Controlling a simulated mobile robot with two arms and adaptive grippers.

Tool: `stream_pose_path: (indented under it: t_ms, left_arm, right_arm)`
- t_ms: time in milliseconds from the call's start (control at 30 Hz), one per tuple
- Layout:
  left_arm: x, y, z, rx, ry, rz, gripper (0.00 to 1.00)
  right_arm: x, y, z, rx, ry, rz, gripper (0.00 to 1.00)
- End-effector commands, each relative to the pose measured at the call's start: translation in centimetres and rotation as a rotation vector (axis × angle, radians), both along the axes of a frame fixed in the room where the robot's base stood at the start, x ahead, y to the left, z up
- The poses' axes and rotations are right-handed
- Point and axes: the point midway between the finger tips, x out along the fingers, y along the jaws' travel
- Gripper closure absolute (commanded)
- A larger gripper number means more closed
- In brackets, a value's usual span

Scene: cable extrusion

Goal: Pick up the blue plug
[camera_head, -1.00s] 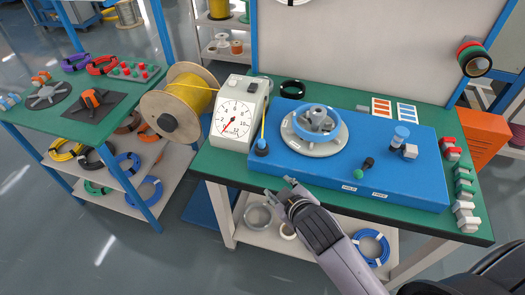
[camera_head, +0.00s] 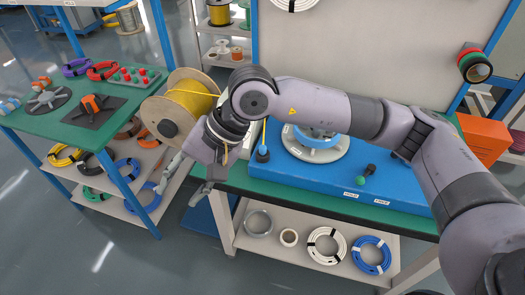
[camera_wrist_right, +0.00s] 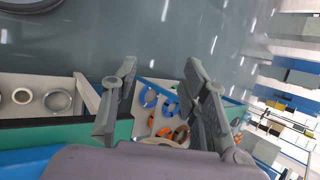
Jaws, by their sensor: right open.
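A small blue and white piece (camera_head: 9,106), which may be the blue plug, lies at the left edge of the left green table in the head view; it is too small to be sure. My right gripper (camera_head: 187,178) is open and empty, pointing down in front of the workbench's left end, well to the right of that piece. In the right wrist view its two fingers (camera_wrist_right: 160,70) stand apart with nothing between them. My right arm hides the dial meter and part of the blue panel. My left gripper is not in view.
A yellow cable spool (camera_head: 190,97) stands close beside my right gripper. The left table (camera_head: 135,88) holds red and green knobs, coils and orange-topped fixtures. The workbench (camera_head: 290,190) carries a blue panel (camera_head: 400,190). Coils lie on the shelf below.

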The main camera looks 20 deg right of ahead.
Motion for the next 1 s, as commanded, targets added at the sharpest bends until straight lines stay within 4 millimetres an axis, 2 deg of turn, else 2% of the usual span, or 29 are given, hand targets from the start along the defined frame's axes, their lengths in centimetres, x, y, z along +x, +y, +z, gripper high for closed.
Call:
stream_pose_path:
  t_ms: [33,100,200,333,467,900,1000]
  left_arm:
    - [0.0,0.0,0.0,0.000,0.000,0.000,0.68]
    - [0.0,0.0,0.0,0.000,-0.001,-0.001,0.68]
    - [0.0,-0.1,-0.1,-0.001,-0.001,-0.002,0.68]
    - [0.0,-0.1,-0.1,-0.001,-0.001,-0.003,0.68]
    - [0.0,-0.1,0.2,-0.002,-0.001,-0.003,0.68]
    - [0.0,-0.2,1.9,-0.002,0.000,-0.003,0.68]
    - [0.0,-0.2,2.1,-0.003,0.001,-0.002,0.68]
  right_arm:
    - [2.4,-3.1,-0.3,-0.151,-0.113,0.013,0.59]
    - [5.2,-7.5,-0.3,-0.350,-0.233,0.024,0.59]
    - [8.1,-12.8,0.9,-0.576,-0.340,0.024,0.59]
    - [9.8,-17.1,2.5,-0.752,-0.402,0.014,0.59]
    - [10.6,-18.6,2.5,-0.813,-0.414,0.009,0.59]
    - [13.7,-19.7,-5.8,-0.811,-0.411,0.010,0.59]
    - [14.3,-19.8,-7.1,-0.810,-0.413,0.009,0.59]
